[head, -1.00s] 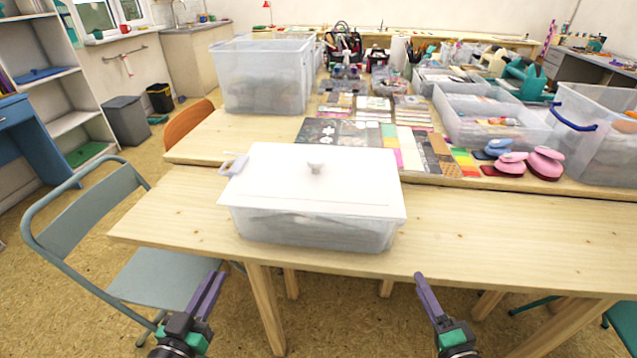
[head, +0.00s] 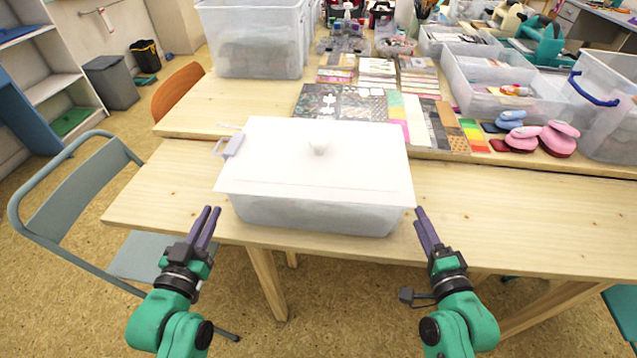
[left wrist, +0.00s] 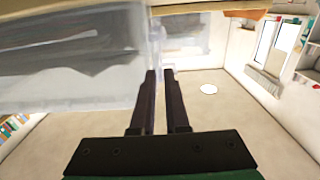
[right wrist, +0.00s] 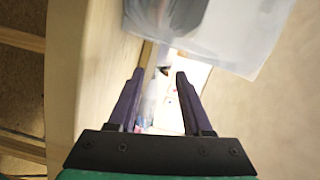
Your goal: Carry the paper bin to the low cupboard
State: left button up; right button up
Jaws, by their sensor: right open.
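The paper bin seems to be the clear plastic bin (head: 320,214) with a white knobbed lid. It stands on the wooden table near its front edge, with papers dimly visible inside. A pale clip shows at its left end. My left gripper (head: 211,209) is narrowly open and empty, just off the bin's front left corner. My right gripper (head: 419,215) is open and empty by its front right corner. A clear bin wall fills the upper left of the left wrist view (left wrist: 70,70). A pale low cupboard (head: 178,24) stands at the back left.
A grey folding chair (head: 72,205) stands left of the table (head: 520,225). Behind the bin are a large clear bin (head: 252,40), paper samples (head: 345,103) and pink punches (head: 540,138). A shelf unit (head: 60,70) is at the left. Floor is free between chair and shelf.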

pick_arm(q)
jog(key=w, duration=0.4)
jog(key=w+d, duration=0.1)
jog(key=w, duration=0.6)
jog(key=shift+w+d, duration=0.3)
jog(key=shift+w, duration=0.1)
pick_arm(e)
jog(key=w, duration=0.4)
jog(key=w+a, duration=0.1)
jog(key=w, duration=0.6)
jog(key=shift+w+a+f, duration=0.15)
jog(key=shift+w+f, duration=0.1)
jog(key=shift+w, duration=0.15)
pick_arm(q)
jog(key=shift+s, duration=0.1)
grip_shut()
pick_arm(e)
jog(key=shift+s, duration=0.1)
jog(key=c, duration=0.3)
grip_shut()
